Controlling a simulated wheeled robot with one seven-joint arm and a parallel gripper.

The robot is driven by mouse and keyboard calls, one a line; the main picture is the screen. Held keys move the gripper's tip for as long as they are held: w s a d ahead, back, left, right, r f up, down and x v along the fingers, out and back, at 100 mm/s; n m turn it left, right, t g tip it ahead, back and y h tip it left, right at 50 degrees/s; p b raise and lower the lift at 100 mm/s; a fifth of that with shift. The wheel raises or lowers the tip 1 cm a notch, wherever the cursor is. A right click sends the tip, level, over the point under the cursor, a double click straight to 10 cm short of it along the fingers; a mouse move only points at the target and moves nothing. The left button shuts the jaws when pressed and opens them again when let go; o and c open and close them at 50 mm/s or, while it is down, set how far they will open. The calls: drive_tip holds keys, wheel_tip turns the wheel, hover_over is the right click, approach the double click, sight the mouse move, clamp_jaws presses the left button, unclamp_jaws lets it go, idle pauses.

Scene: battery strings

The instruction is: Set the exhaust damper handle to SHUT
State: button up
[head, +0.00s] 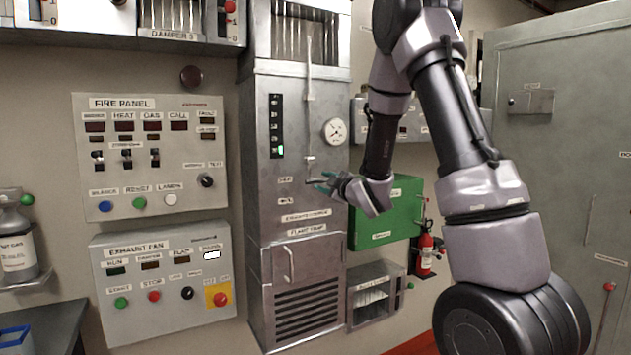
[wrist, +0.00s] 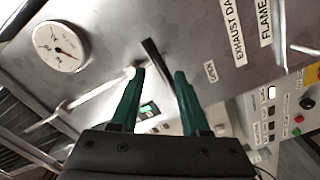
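The exhaust damper stands on the grey metal duct (head: 262,200), above the label "EXHAUST DAMPER" (head: 306,215). In the wrist view a dark bar (wrist: 153,58), which looks like the damper handle, shows between and beyond my fingertips. I cannot tell whether the fingers touch it. My gripper (head: 322,182) is at the duct front, and its green fingers (wrist: 160,72) are apart. A label that looks like "OPEN" (wrist: 210,72) is right of the bar in the wrist view. In the head view my gripper hides most of the handle, so its setting is unclear.
A pale rod (head: 308,110) runs down the duct to just above my gripper. A round gauge (head: 335,131) and a lit green indicator (head: 280,151) are nearby. The fire panel (head: 150,155) and exhaust fan panel (head: 163,280) are left; a green box (head: 385,225) is right.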

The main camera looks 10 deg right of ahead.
drive_tip(key=shift+v, duration=1.7)
drive_tip(key=s+d+r+m+g+h, duration=0.45)
drive_tip(key=s+d+r+m, duration=0.3)
drive_tip(key=m, duration=0.35)
drive_tip(key=s+a+m+g, duration=0.2)
drive_tip(key=s+m, duration=0.2)
drive_tip(key=s, duration=0.8)
drive_tip(key=s+a+m+g, duration=0.2)
drive_tip(key=s+m+g, duration=0.1)
drive_tip(key=s, duration=1)
drive_tip(key=shift+s+m+y, duration=0.2)
drive_tip(key=shift+m+y, duration=0.25)
drive_tip(key=shift+m, duration=0.05)
